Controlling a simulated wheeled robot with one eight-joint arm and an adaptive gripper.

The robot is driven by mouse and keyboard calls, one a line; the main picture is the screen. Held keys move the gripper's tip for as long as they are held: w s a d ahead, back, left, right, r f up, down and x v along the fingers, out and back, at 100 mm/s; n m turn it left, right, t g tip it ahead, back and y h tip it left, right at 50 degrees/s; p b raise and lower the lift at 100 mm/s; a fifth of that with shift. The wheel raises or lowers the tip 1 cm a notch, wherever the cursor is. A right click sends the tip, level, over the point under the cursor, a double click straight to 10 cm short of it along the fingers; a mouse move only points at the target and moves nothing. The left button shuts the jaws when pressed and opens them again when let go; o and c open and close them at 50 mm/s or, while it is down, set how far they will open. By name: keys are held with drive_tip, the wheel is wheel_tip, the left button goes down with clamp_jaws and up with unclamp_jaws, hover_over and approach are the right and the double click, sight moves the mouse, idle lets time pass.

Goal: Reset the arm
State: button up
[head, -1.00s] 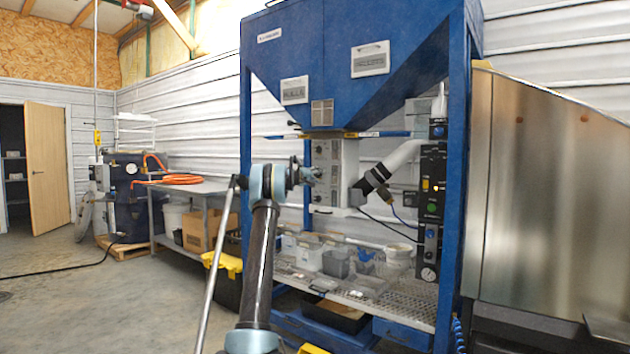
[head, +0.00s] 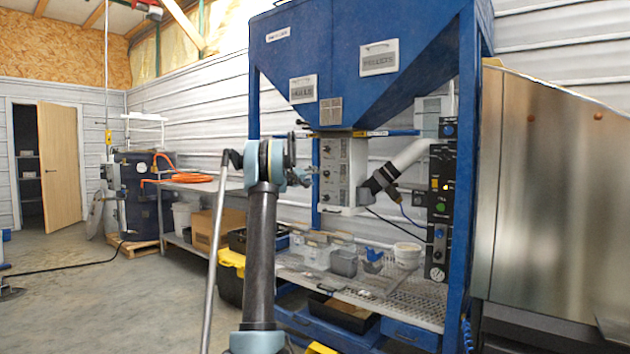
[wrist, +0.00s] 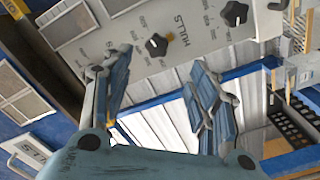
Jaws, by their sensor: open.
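My arm (head: 261,250) stands upright in front of the blue hopper in the head view. My gripper (head: 308,176) is at its top end, pointing right toward the control box, small and partly hidden by the wrist. In the wrist view my gripper (wrist: 158,95) shows two blue-grey fingers spread apart with nothing between them. Beyond them is the grey control box (head: 337,172) with black knobs, one marked HULLS. It also shows in the wrist view (wrist: 190,40). I cannot tell the exact gap between the fingers and the box.
The blue hopper (head: 350,60) rises on posts over a mesh shelf (head: 420,303) with several small containers. A black control panel (head: 439,210) is on the right post, beside a large metal bin (head: 545,200). A workbench (head: 190,187) stands at left. The left floor (head: 90,300) is open.

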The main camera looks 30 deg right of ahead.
drive_tip(key=shift+s+a, duration=0.2)
drive_tip(key=shift+a, duration=0.15)
idle(0.3)
drive_tip(key=s+a+f+m+g+y, duration=0.1)
drive_tip(key=s+a+f+y, duration=0.2)
drive_tip(key=s+a, duration=1.05)
drive_tip(key=s+a+f+g+y, duration=0.1)
drive_tip(key=s+a+f+y, duration=0.25)
drive_tip(key=s+a, duration=1)
drive_tip(key=s+a+f+n+g+y, duration=0.1)
drive_tip(key=s+a+f+y, duration=0.4)
drive_tip(key=s+a+f, duration=1)
drive_tip(key=s+a+f+n+g+y, duration=0.1)
drive_tip(key=s+a+f+n+y, duration=0.2)
drive_tip(key=s+a+f, duration=1.2)
drive_tip(key=s+y, duration=0.2)
drive_tip(key=s, duration=0.5)
drive_tip(key=shift+a+f+g, duration=0.15)
drive_tip(key=shift+f+g, duration=0.1)
drive_tip(key=shift+g, duration=0.15)
